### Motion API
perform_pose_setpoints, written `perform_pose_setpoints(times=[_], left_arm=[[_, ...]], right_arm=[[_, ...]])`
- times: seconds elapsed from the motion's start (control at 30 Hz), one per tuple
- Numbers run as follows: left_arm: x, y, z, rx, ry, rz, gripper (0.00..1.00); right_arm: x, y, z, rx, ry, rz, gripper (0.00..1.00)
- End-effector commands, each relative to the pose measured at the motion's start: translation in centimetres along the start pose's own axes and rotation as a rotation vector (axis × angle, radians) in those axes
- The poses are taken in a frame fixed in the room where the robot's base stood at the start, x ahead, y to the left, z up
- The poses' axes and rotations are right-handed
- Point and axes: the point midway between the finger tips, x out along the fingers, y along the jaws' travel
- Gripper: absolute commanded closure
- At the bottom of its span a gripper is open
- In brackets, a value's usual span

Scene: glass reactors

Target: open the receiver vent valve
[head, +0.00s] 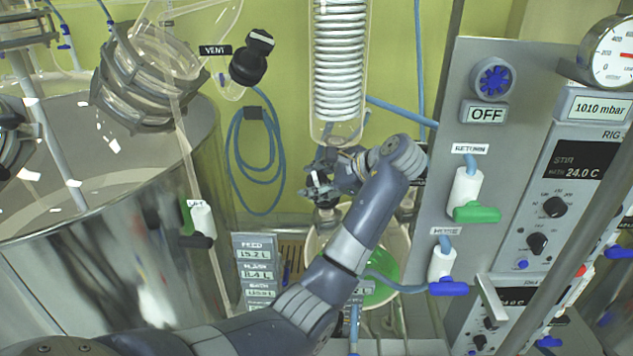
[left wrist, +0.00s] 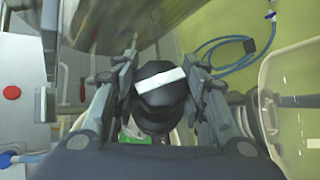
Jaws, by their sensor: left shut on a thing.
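My left gripper (head: 320,188) reaches in below the coiled glass condenser (head: 340,70), above a round glass vessel with green liquid (head: 383,280). In the left wrist view the gripper (left wrist: 163,85) has its two fingers on both sides of a black valve knob (left wrist: 158,100) with a white bar across its top, and is shut on it. The white bar lies nearly level in that view, tilted slightly up to the right. In the head view the fingers and arm mostly hide this knob. My right gripper is not in view.
A black knob (head: 252,58) beside a VENT label (head: 215,50) is at upper left. A large steel vessel (head: 120,240) stands left. A grey panel (head: 450,130) with green-handled (head: 476,212) and blue-handled (head: 448,287) valves stands close right of my arm. A blue hose (head: 235,165) hangs behind.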

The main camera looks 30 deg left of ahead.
Motion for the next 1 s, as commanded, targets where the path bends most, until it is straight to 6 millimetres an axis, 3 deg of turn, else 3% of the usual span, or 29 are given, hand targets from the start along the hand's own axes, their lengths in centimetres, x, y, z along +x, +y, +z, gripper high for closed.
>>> perform_pose_setpoints(times=[0.43, 1.0], left_arm=[[-0.01, 0.07, -0.06, -0.16, 0.002, 0.24, 0.84], [0.08, 0.2, -0.06, -0.198, 0.0, 0.298, 0.84]], right_arm=[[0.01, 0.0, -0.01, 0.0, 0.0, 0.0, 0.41], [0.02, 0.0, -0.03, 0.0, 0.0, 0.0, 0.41]])
